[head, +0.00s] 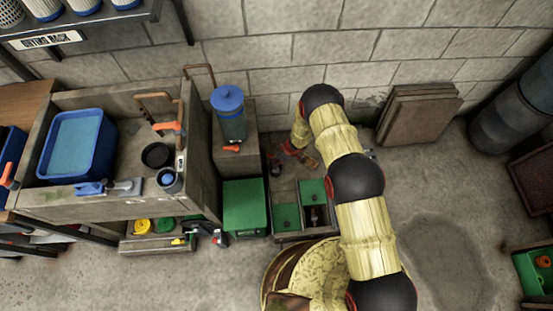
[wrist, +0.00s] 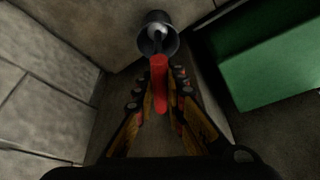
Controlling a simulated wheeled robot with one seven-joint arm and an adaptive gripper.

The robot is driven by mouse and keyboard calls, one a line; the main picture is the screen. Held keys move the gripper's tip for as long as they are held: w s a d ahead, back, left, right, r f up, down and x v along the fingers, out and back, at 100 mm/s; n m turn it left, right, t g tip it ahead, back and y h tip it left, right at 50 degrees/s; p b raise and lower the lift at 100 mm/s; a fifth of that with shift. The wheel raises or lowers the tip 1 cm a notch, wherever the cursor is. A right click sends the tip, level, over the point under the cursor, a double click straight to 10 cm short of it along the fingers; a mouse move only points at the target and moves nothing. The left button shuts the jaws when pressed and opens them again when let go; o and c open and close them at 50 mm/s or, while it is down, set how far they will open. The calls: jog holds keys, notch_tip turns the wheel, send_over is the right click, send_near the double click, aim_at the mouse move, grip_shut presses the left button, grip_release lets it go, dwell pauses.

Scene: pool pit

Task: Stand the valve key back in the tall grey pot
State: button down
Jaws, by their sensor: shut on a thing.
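My gripper (wrist: 160,88) is shut on the red part of the valve key (wrist: 159,84). In the wrist view the red part runs from between the fingers toward a round grey pot (wrist: 146,43). A pale grey part shows at the pot's mouth, in line with the key. I cannot tell how deep it sits, or whether it touches the rim. In the head view my gripper (head: 292,153) is low by the block wall, partly covered by my arm. I cannot make out the key or pot clearly there.
A green box (wrist: 275,72) lies to the right of the pot in the wrist view, and a block wall (wrist: 38,85) to the left. In the head view a workbench (head: 125,205) with a blue tub (head: 110,130) stands left. Boards (head: 420,112) lean on the wall.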

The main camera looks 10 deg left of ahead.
jog(key=c, duration=1.9)
grip_release()
jog(key=shift+o, duration=0.7)
jog(key=shift+r+p, duration=2.7)
jog(key=shift+r, duration=1.3)
